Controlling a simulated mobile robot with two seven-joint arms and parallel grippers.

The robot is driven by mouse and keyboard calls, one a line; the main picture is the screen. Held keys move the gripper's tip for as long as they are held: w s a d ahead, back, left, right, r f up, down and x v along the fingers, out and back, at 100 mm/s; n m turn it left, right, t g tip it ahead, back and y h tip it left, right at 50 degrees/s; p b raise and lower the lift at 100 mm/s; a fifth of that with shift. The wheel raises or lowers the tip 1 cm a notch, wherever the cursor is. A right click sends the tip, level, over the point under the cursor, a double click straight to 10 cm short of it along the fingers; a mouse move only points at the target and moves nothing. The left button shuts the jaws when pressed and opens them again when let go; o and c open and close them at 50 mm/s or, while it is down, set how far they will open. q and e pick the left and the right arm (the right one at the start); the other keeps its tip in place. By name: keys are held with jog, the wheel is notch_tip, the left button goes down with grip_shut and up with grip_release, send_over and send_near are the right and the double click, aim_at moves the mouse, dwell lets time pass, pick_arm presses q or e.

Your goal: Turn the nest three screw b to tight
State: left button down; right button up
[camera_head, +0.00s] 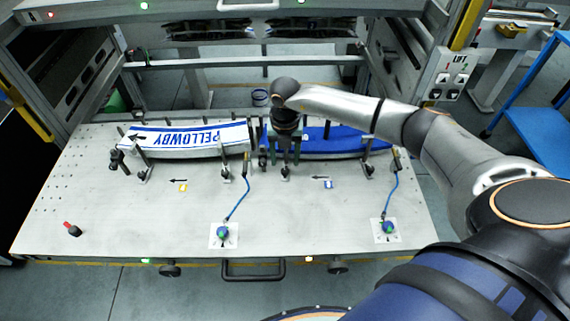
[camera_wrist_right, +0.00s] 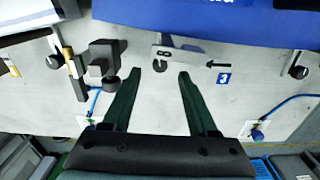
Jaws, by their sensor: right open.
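Nest three, marked by a blue tag (camera_head: 328,184), holds a dark blue curved label (camera_head: 345,142). My right gripper (camera_head: 284,160) points down over the left end of nest three. In the wrist view, its open, empty fingers (camera_wrist_right: 153,76) stand apart, with the left knob (camera_wrist_right: 160,66) on its pale bracket just beyond and between the tips. The right knob (camera_wrist_right: 299,72) is well to their right. My left gripper is not in view.
A white label reading PELLOWBY (camera_head: 195,140) lies in the nest to the left. A black clamp block (camera_wrist_right: 104,58) stands close to the left finger. Blue cables run to white pads (camera_head: 223,236). The front left of the table is mostly clear.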

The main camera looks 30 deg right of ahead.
aim_at(285, 170)
notch_tip(285, 170, up, 9)
jog(key=shift+b, duration=0.4)
jog(key=shift+f, duration=0.1)
